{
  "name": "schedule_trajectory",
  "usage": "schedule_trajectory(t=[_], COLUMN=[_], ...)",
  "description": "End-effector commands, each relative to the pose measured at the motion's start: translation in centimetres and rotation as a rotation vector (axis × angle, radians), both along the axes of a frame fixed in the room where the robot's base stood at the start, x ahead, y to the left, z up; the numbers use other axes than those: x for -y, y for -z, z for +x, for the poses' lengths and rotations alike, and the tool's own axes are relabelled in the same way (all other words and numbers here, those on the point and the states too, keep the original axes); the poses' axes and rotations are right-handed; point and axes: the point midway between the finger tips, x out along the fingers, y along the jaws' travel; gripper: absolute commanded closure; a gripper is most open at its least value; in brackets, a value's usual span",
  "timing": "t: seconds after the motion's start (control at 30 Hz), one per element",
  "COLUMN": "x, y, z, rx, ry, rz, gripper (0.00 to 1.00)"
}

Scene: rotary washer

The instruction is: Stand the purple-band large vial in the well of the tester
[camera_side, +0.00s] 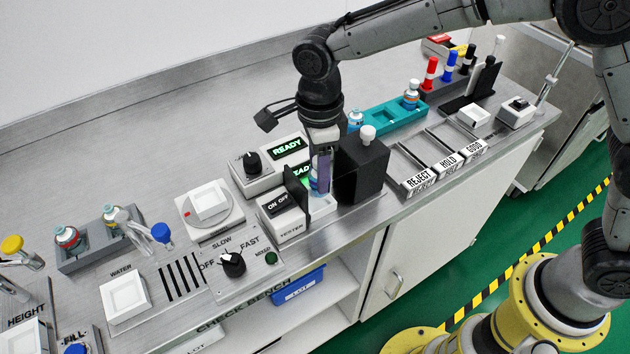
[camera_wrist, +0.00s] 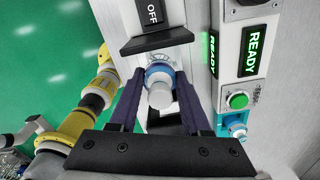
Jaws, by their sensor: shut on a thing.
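The tester (camera_side: 293,222) is a white box with an ON/OFF switch and a black upright plate. Its switch also shows in the wrist view (camera_wrist: 153,14). My gripper (camera_side: 321,180) points down at the tester's right end, shut on a vial (camera_side: 316,186). In the wrist view the vial (camera_wrist: 159,95) has a pale cap and a bluish ring and sits between the fingertips (camera_wrist: 160,78). Its band looks blue to purple; I cannot tell exactly. The vial looks upright. The well is hidden beneath it, and I cannot tell whether the vial's bottom touches it.
A black block (camera_side: 360,172) with a white-topped piece stands close to the right of my gripper. Behind the tester is a dial box with a lit READY display (camera_side: 287,148). A teal rack (camera_side: 395,117) holds vials further right. REJECT, HOLD and GOOD trays (camera_side: 447,163) lie beyond the block.

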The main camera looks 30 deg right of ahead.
Motion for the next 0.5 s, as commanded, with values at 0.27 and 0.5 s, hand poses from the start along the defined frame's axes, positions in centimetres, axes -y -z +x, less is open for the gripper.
schedule_trajectory(t=[0.27,0.5], x=[-0.3,-0.4], y=[3.2,3.9], z=[0.6,0.6], rx=[-0.003,0.001], ry=[0.000,0.000], rz=[-0.002,0.001], gripper=[1.00,1.00])
